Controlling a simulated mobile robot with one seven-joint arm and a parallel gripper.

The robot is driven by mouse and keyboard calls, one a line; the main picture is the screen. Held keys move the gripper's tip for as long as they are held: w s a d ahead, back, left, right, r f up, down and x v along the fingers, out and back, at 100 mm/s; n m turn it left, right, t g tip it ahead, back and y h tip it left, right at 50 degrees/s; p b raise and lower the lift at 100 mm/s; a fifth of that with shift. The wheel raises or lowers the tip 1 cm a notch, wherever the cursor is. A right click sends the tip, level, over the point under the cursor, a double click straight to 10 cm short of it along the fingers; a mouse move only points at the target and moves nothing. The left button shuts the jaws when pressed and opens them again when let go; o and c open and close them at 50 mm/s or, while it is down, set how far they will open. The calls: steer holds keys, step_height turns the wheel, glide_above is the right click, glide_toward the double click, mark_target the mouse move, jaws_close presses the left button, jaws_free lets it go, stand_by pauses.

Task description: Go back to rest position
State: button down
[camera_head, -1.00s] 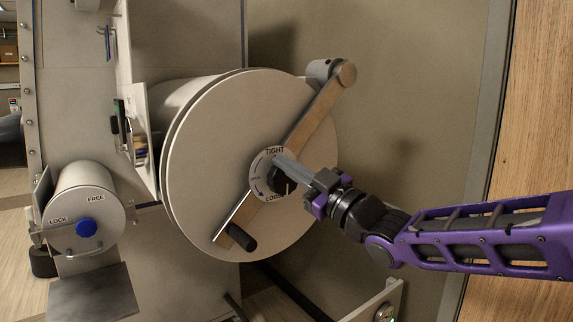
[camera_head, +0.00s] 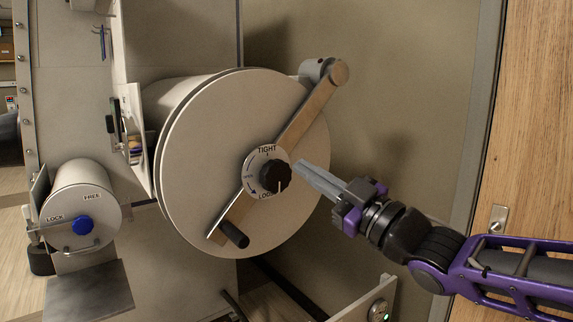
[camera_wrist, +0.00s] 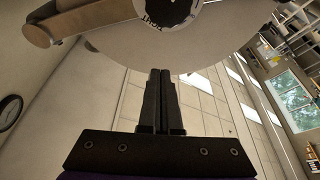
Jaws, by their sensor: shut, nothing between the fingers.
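My gripper (camera_head: 302,167) is shut and empty, its fingertips pointing left toward the black knob (camera_head: 275,177) on the large round port door (camera_head: 200,150). The tips look close to the knob but apart from it in the head view. The knob sits in a dial marked TIGHT at the top and LOOSE at the bottom, partly covered; its white line points down. A wooden bar (camera_head: 306,115) with a black handle (camera_head: 234,235) crosses the door diagonally. In the wrist view my shut fingers (camera_wrist: 160,72) stand below the door disc (camera_wrist: 215,35) and the knob (camera_wrist: 172,8).
A smaller port (camera_head: 80,205) with a blue knob (camera_head: 83,224), marked LOCK and FREE, is at the left. A wooden panel (camera_head: 535,120) stands at the right behind my arm. Space between wall and door looks free.

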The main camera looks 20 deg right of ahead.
steer(key=s+a+f+m+g+h+p, duration=0.2)
steer(key=s+f+m+g+h+p, duration=0.1)
steer(key=s+f+m+g+h, duration=0.2)
steer(key=s+a+f+m+g+h+p, duration=0.3)
steer(key=s+f+m+g+h, duration=0.2)
steer(key=s, duration=0.5)
step_height(320, 180, down, 2)
steer(key=m+g, duration=0.1)
steer(key=g, duration=0.2)
steer(key=shift+f, duration=0.25)
steer(key=shift+w, duration=0.1)
